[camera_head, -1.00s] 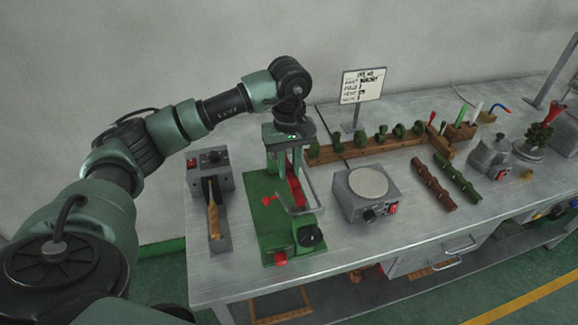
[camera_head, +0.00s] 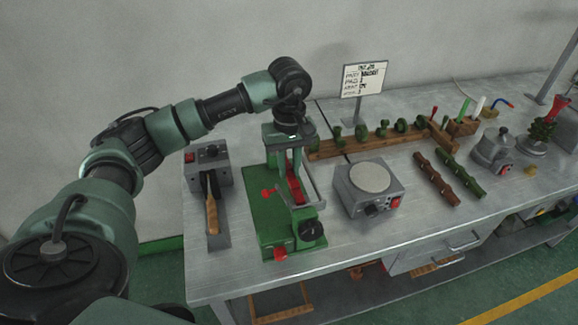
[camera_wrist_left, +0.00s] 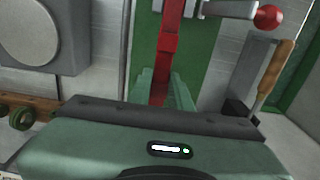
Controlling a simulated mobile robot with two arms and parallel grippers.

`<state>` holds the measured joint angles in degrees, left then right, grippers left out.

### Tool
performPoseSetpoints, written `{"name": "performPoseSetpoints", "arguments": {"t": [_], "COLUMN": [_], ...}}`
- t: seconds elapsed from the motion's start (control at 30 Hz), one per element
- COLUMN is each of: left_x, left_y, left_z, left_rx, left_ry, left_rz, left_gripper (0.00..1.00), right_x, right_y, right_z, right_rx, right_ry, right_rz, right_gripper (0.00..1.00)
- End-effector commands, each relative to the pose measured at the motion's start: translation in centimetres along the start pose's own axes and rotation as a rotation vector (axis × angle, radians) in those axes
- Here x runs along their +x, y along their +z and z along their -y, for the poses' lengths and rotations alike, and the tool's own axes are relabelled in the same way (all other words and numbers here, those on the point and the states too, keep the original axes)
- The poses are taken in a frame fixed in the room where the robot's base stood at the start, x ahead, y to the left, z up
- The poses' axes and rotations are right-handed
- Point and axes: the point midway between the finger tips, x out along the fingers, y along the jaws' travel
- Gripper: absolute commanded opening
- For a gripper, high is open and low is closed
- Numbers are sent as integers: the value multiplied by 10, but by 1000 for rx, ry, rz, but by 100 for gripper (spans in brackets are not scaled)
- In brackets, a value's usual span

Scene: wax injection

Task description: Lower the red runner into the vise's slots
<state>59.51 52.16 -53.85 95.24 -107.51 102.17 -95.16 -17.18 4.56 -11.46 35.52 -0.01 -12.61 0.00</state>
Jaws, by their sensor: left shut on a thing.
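The vise stands at the front left of the bench, with a green base (camera_head: 262,222), a black knob and a small red-tipped handle. My left gripper (camera_head: 289,170) points down over the vise and is shut on the red runner (camera_head: 295,190). The runner is a narrow red bar beside the vise's grey metal bars. In the left wrist view the green fingers (camera_wrist_left: 163,92) hold the runner (camera_wrist_left: 167,45), which extends away over the vise's green base (camera_wrist_left: 205,58). The slots are hidden, and I cannot tell whether the runner touches them. My right gripper is not in view.
A grey box with a wooden-handled tool (camera_head: 212,212) stands left of the vise. A grey unit with a round plate (camera_head: 369,178) stands to its right. Behind are a sign (camera_head: 362,80) and a wooden rack (camera_head: 375,143) with green pieces. The bench's front right is clear.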

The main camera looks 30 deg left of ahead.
Motion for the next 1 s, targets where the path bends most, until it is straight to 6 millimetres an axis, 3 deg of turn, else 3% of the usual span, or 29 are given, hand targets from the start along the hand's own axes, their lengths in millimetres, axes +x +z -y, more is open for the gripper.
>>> {"name": "performPoseSetpoints", "arguments": {"t": [0.2,0.23,0.3,0.67,1.0], "left_x": [6,5,5,2,-49], "left_y": [0,0,0,0,0], "left_z": [0,0,0,0,-1], "left_rx": [0,0,0,0,1], "left_ry": [0,1,0,1,4], "left_rz": [0,0,0,-1,-2], "left_gripper": [0,28,45,45,45], "right_x": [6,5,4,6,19], "right_y": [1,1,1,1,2], "right_z": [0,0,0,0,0], "right_rx": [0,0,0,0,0], "right_ry": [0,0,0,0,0], "right_rz": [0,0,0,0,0], "right_gripper": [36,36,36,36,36]}}
